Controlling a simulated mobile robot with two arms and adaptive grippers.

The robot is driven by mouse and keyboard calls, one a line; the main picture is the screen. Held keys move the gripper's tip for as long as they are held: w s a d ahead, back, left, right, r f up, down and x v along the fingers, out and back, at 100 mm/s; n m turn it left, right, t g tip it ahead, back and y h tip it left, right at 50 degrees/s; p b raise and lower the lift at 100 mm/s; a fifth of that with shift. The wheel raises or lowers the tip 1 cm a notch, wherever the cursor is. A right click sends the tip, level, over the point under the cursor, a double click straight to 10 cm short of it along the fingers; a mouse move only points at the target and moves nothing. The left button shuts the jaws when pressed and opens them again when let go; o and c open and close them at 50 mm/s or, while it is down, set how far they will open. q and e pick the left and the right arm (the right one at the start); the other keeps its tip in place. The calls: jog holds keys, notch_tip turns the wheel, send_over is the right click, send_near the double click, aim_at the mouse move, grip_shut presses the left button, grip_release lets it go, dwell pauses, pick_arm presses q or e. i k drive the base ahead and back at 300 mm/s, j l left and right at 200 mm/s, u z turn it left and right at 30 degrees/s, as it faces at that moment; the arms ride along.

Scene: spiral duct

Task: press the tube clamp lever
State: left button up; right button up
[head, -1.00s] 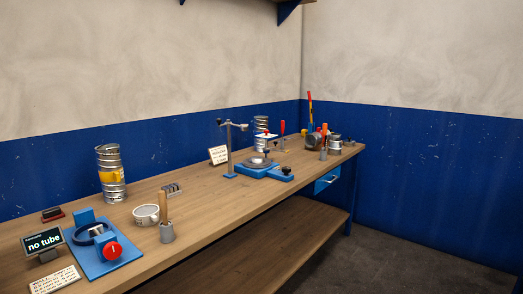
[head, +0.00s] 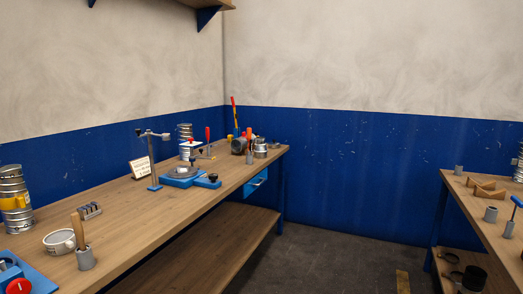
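A taller lever with a red and yellow handle (head: 234,112) rises farther back near the corner. I cannot tell from here which of these is the tube clamp lever. A ribbed metal tube (head: 185,133) stands behind the fixture. Neither of my grippers shows in the head view.
The workbench (head: 125,207) runs along the left wall. A second bench (head: 480,208) is at right. Dark floor (head: 320,262) lies open between them.

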aim_at(236, 116)
jog(key=i+l+u, duration=0.1)
jog(key=i+l, duration=0.15)
jog(key=i, duration=0.25)
jog(key=i+l+u, duration=0.1)
jog(key=i+l, duration=0.15)
jog(key=i, duration=0.25)
jog(key=i+l, duration=0.3)
jog(key=i, duration=0.2)
jog(key=u, duration=0.05)
